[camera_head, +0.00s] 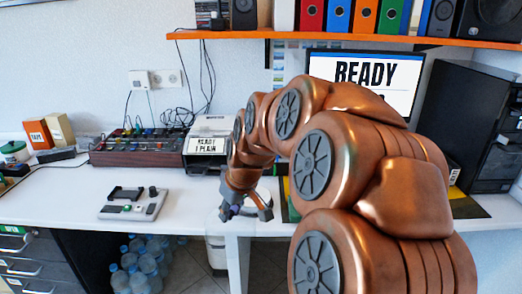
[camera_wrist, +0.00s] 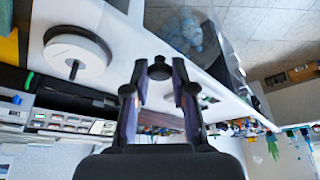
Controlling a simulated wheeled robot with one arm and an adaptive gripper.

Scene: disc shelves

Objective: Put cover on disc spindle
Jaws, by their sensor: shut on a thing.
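My gripper (camera_head: 245,211) hangs over the front edge of the white desk in the head view. In the wrist view my gripper (camera_wrist: 159,82) has its fingers on either side of a small round black knob (camera_wrist: 159,68), shut on what looks like the cover. The cover's clear body is hard to make out against the desk and floor. The disc spindle (camera_wrist: 72,50), a white round stack with a dark pin at its centre, stands at the upper left of the wrist view, apart from my gripper.
The white desk (camera_head: 60,193) carries a grey device (camera_head: 133,204), a mixer (camera_head: 137,147) and a label printer (camera_head: 209,145). A monitor (camera_head: 375,75) and black case (camera_head: 465,115) stand at the right. An orange shelf (camera_head: 350,40) runs above. Water bottles (camera_head: 143,262) stand underneath.

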